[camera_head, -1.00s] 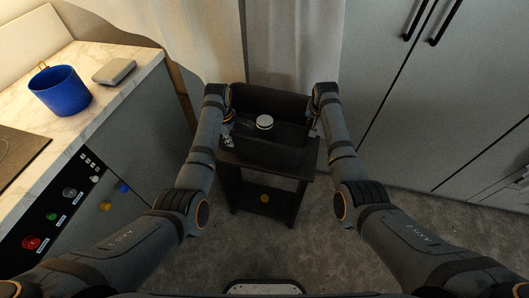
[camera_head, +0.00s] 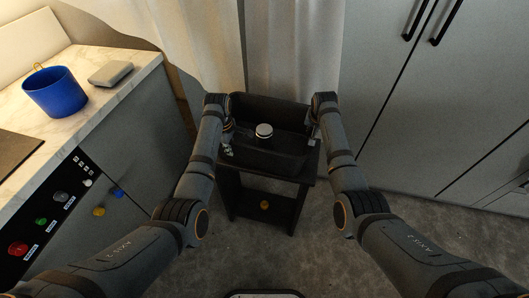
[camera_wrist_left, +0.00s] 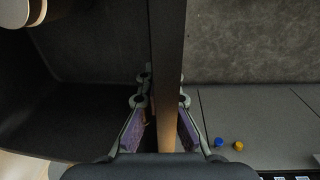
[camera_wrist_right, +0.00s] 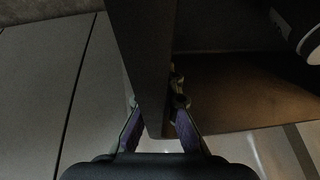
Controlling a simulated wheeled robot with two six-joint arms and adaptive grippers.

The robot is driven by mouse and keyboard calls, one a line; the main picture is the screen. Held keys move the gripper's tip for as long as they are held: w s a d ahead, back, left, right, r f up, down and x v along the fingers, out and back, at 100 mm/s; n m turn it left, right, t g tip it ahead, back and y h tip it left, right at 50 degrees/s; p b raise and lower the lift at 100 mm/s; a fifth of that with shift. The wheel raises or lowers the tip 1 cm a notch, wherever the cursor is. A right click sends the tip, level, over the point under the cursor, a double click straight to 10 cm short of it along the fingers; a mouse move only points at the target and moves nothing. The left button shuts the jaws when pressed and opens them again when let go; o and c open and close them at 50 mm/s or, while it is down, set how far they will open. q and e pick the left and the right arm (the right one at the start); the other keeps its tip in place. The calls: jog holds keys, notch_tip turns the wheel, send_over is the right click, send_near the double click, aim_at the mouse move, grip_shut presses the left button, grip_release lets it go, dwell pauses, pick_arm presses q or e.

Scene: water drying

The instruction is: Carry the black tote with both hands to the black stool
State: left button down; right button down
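The black tote (camera_head: 275,152) is in the middle of the head view, level, with a white-topped round item (camera_head: 264,131) inside. Its side walls also show in the left wrist view (camera_wrist_left: 169,45) and the right wrist view (camera_wrist_right: 145,60). My left gripper (camera_head: 226,142) is shut on the left wall, one finger on each side. My right gripper (camera_head: 315,128) is shut on the right wall in the same way. The black stool (camera_head: 308,172) is directly beneath the tote, its top mostly hidden. I cannot tell whether the tote touches it.
A counter (camera_head: 130,85) at left bears a blue pot (camera_head: 56,93) and a grey box (camera_head: 110,73). Coloured knobs are on its front. A curtain (camera_head: 290,50) hangs behind the stool. Grey cabinets (camera_head: 440,100) stand at right. Floor (camera_head: 330,235) around the stool is clear.

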pick_arm(q)
jog(key=shift+a+f+b, duration=0.3)
jog(key=shift+f+b, duration=0.05)
jog(key=shift+f, duration=0.35)
pick_arm(e)
jog(key=shift+w+d+f, duration=0.15)
jog(key=shift+d+f, duration=0.15)
jog(key=shift+f, duration=0.2)
pick_arm(q)
jog(key=c, duration=1.5)
grip_release()
jog(key=shift+s+d+r, duration=0.1)
jog(key=shift+r, duration=0.05)
pick_arm(e)
jog(key=c, duration=1.5)
grip_release()
jog(key=shift+a+r, duration=0.1)
jog(key=shift+a, duration=0.05)
pick_arm(q)
jog(key=shift+d, duration=0.1)
pick_arm(e)
jog(key=shift+s, duration=0.2)
